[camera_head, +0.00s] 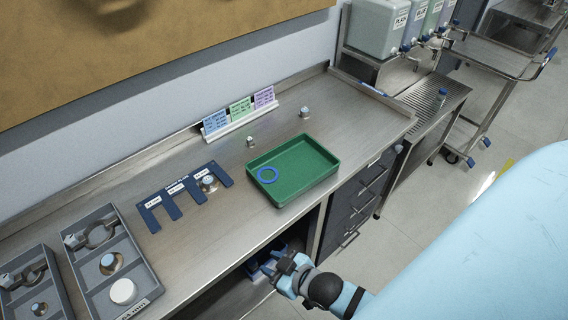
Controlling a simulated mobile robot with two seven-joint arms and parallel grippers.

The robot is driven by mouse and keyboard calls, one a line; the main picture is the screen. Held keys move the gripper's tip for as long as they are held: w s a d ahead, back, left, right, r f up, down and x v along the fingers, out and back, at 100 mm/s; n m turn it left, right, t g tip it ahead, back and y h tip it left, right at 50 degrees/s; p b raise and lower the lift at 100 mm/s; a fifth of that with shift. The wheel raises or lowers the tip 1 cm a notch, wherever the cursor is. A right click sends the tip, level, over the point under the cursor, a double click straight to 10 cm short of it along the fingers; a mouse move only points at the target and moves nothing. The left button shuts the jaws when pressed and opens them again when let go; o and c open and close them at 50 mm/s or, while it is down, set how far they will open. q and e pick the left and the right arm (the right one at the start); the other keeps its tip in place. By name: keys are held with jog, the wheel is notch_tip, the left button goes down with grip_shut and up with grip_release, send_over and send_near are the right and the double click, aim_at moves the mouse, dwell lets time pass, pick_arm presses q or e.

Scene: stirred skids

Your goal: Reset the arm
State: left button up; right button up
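My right arm, light blue with dark joints, comes in from the right edge and fills much of the lower right. Its gripper (264,264) is beside the front edge of the steel counter (225,240), in front of the open space under it. The fingers are small and dark there, and I cannot tell whether they are open or shut. I see nothing clearly held. My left gripper is not in view.
Drawers (350,208) are right of the gripper. Floor (408,222) is clear beyond.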

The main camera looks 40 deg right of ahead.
jog(key=s+f, duration=0.1)
jog(key=s+d+f+m+g, duration=0.1)
jog(key=s, duration=0.1)
jog(key=shift+h, duration=0.3)
